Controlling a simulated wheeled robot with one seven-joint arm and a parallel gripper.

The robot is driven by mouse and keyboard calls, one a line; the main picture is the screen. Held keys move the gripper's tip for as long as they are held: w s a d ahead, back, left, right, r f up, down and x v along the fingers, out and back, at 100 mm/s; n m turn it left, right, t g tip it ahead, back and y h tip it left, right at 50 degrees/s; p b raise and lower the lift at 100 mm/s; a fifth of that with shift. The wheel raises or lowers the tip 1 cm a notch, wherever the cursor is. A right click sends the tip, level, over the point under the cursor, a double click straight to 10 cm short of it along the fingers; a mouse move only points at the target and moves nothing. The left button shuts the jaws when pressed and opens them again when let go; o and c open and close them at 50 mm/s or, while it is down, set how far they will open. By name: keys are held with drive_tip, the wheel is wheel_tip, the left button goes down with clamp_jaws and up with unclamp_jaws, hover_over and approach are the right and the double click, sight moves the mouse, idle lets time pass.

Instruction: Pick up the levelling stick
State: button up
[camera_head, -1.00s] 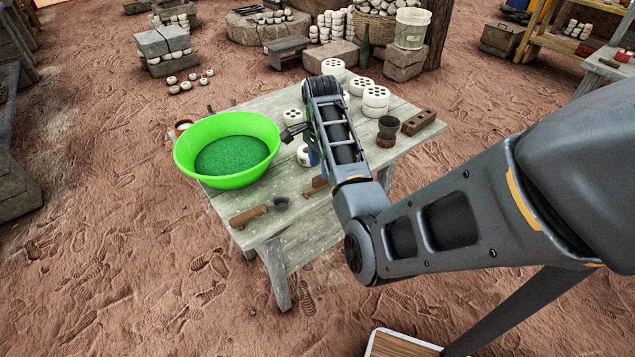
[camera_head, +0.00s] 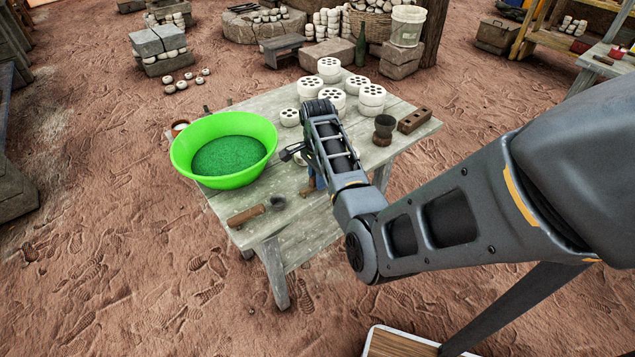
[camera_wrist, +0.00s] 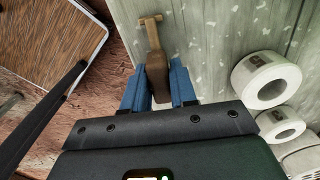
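A brown wooden tool with a small crosspiece at its far end, which looks like the levelling stick (camera_wrist: 154,52), lies over the grey tabletop in the wrist view. My gripper (camera_wrist: 160,87) has its two blue fingers on either side of the tool's thicker near part. The gaps look very narrow, and I cannot tell whether the fingers press on it. In the head view, my gripper (camera_head: 312,184) is low at the table, below my wrist. My arm hides most of the tool there.
A green basin (camera_head: 190,170) with green contents stands left on the wooden table (camera_head: 320,215). A brown-handled tool (camera_head: 247,216) lies near the front edge. Several white perforated cylinders (camera_head: 371,97), a dark cup (camera_head: 384,125) and a brown brick (camera_head: 414,120) stand behind and right.

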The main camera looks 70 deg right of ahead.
drive_tip(key=c, duration=0.4)
drive_tip(key=shift+r, duration=0.1)
